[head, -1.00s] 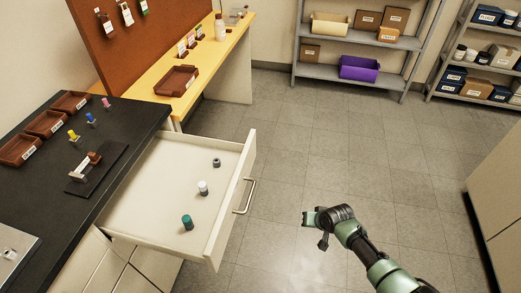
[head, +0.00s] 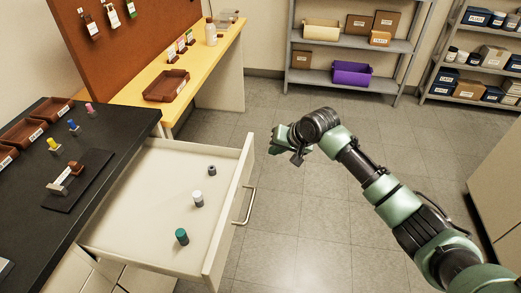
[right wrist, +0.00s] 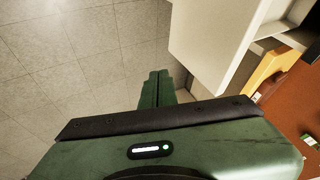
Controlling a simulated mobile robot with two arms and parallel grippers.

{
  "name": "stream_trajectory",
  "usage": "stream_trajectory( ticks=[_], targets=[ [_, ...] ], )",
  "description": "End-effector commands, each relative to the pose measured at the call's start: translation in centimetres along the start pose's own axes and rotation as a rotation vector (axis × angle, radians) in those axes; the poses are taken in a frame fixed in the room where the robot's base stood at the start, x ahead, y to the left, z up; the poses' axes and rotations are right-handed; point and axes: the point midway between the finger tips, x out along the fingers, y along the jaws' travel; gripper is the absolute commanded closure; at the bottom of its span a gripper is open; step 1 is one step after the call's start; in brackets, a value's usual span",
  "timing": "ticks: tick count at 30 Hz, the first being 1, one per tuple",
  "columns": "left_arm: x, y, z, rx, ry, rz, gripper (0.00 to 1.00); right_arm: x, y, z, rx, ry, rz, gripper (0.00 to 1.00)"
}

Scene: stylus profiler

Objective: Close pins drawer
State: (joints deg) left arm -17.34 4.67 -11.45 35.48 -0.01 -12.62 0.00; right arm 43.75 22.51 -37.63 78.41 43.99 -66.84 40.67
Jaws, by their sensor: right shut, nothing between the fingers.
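The pins drawer (head: 125,230) is white and stands pulled open from the black-topped bench in the head view. Its front panel has a metal handle (head: 245,206). Inside lie a green-topped pin (head: 181,236), a white-topped pin (head: 197,199) and a small grey one (head: 211,170). My right gripper (head: 275,142) is to the right of the drawer front, apart from it and above the floor. Its fingers (right wrist: 155,88) show closed together and empty in the right wrist view, with a white panel (right wrist: 215,40) to their right. My left gripper is not in view.
The black bench (head: 95,165) carries brown trays (head: 22,132), small coloured pins and a dark fixture plate (head: 80,180). A yellow bench (head: 195,75) stands behind it. Grey shelves (head: 350,85) stand at the back. The tiled floor (head: 310,225) right of the drawer is clear.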

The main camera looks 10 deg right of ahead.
Motion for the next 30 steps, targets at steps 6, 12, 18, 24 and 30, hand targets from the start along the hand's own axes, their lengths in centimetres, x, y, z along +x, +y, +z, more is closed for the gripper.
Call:
stream_trajectory(
  ticks=[6,12,18,24,30],
  targets=[
    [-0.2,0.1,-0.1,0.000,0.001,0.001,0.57,2.8,-1.9,-0.1,-0.002,0.001,-0.001,1.00],
    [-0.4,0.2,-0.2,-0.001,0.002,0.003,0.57,3.6,-3.3,0.0,0.000,0.001,0.000,1.00],
    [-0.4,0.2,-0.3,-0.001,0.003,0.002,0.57,3.8,-3.5,0.0,0.000,0.001,0.001,1.00],
    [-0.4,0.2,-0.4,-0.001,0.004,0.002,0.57,3.8,-3.5,0.0,0.000,0.001,0.001,1.00],
    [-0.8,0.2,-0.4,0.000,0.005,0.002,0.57,3.8,-3.8,0.1,0.000,0.001,0.000,1.00]
  ],
)
